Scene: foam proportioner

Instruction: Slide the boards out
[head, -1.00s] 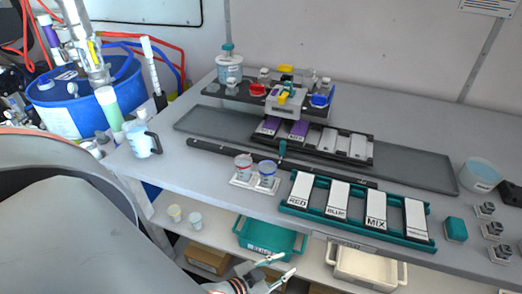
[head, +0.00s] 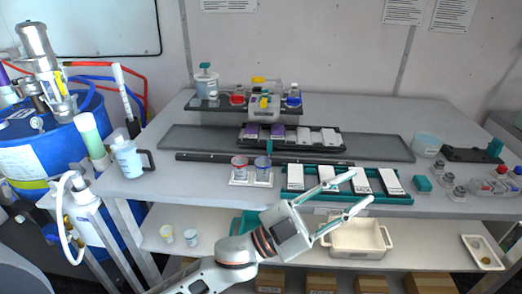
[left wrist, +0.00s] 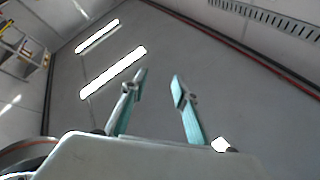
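Several white boards (head: 391,181) lie side by side in a teal rack (head: 408,200) at the front edge of the bench. Their labels are too small or covered to read now. Behind them a black rack (head: 341,147) holds purple boards (head: 264,131) and white boards (head: 316,137). My left gripper (head: 362,188) is open and empty. Its fingers point right and overlap the teal rack in the head view, hiding part of the middle boards; contact cannot be told. My right gripper is not in view.
Red and blue cups (head: 263,165) stand on a small white tray left of the teal rack. A jug (head: 128,160) stands at the left bench end. Below, a shelf holds a cream bin (head: 357,246) and two small cups. A dark bar (head: 225,158) lies across the bench.

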